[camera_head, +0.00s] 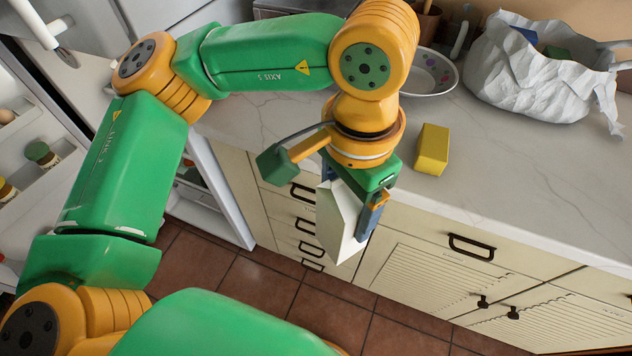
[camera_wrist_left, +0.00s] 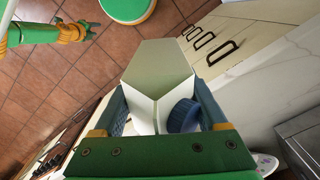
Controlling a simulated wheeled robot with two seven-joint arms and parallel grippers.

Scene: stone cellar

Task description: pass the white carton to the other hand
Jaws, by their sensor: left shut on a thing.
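The white carton (camera_head: 338,222) is in my left gripper (camera_head: 355,195), off the counter and out in front of the drawers. It hangs tilted below the fingers, which clasp it from both sides. In the left wrist view the carton (camera_wrist_left: 158,62) sits between the fingers of the left gripper (camera_wrist_left: 160,118), with a dark blue round cap (camera_wrist_left: 183,116) near the palm. Part of the carton is hidden by the gripper.
A yellow block (camera_head: 432,149) lies on the pale counter (camera_head: 520,165) just right of my left wrist. A bowl (camera_head: 432,74) and a crumpled white bag (camera_head: 535,75) stand behind. An open fridge (camera_head: 40,125) is at the left. Tiled floor (camera_head: 235,285) lies below.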

